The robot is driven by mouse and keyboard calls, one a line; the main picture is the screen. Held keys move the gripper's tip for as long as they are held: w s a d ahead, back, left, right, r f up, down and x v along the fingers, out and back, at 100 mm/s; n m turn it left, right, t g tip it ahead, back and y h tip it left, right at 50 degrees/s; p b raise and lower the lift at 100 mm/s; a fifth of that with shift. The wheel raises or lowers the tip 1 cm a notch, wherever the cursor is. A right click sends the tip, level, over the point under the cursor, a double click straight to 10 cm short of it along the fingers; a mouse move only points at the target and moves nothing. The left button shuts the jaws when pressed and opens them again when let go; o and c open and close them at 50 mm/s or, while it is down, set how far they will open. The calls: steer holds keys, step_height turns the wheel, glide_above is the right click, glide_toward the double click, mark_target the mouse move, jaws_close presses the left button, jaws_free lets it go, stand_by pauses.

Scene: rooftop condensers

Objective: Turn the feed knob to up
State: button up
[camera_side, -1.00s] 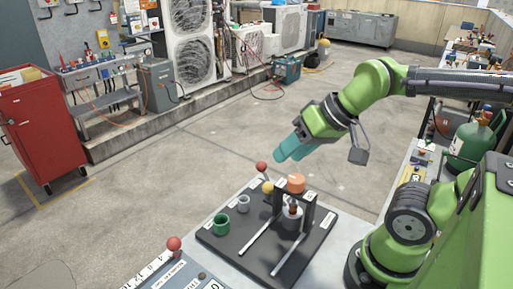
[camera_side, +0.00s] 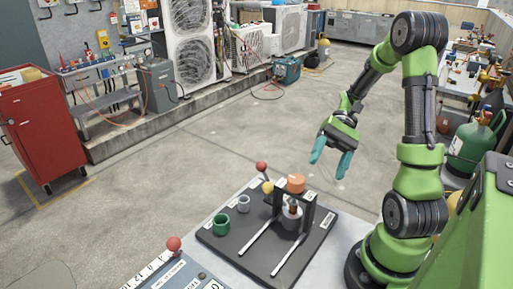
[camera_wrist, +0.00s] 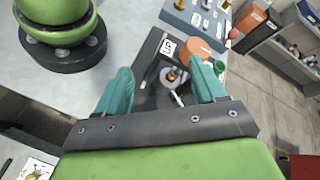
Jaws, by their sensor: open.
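An orange round knob (camera_side: 296,183) sits on top of a dark upright bracket (camera_side: 308,212) on a black board (camera_side: 225,248). In the wrist view the orange knob (camera_wrist: 197,51) shows beside a white label (camera_wrist: 167,47) reading UP. Any pointer mark on the knob is too small to tell. My gripper (camera_side: 331,160) is open and empty, its teal fingers pointing down, above and to the right of the knob in the side view. In the wrist view my gripper (camera_wrist: 161,68) has its fingers spread, with the bracket area between and beyond them.
The board also bears a green cup (camera_side: 221,225), a small grey cup (camera_side: 243,204), a metal cylinder under the bracket and two pale rails. Red ball-topped levers (camera_side: 174,244) stand at the bench's left and behind the board. A yellow ball is close to the knob. Open floor lies behind.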

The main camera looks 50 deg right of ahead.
mark_target(295, 189)
steer(key=w+d+f+m+t+y, duration=0.1)
steer(key=d+f+m+t+y, duration=0.2)
steer(key=d+m+t+y, duration=0.5)
steer(key=w+a+g+h, duration=0.1)
steer(key=a, duration=0.5)
steer(key=w+a+m+g, duration=0.1)
steer(key=a, duration=0.5)
steer(key=w+a+m+g+h, duration=0.1)
steer(key=a, duration=0.5)
steer(key=shift+a+r+h, duration=0.2)
steer(key=shift+h, duration=0.1)
steer(key=c, duration=1)
steer(key=shift+o, duration=0.2)
steer(key=shift+n+g, duration=0.3)
steer(key=shift+g, duration=0.4)
steer(key=shift+s+n+g+h, duration=0.2)
steer(key=shift+n+g, duration=1.1)
steer(key=shift+g, duration=0.7)
steer(key=shift+s+n+g+h, duration=0.1)
steer(key=shift+n+g+h, duration=0.1)
steer(key=shift+n+g, duration=1.45)
steer(key=shift+m+g, duration=0.25)
steer(key=shift+g, duration=0.2)
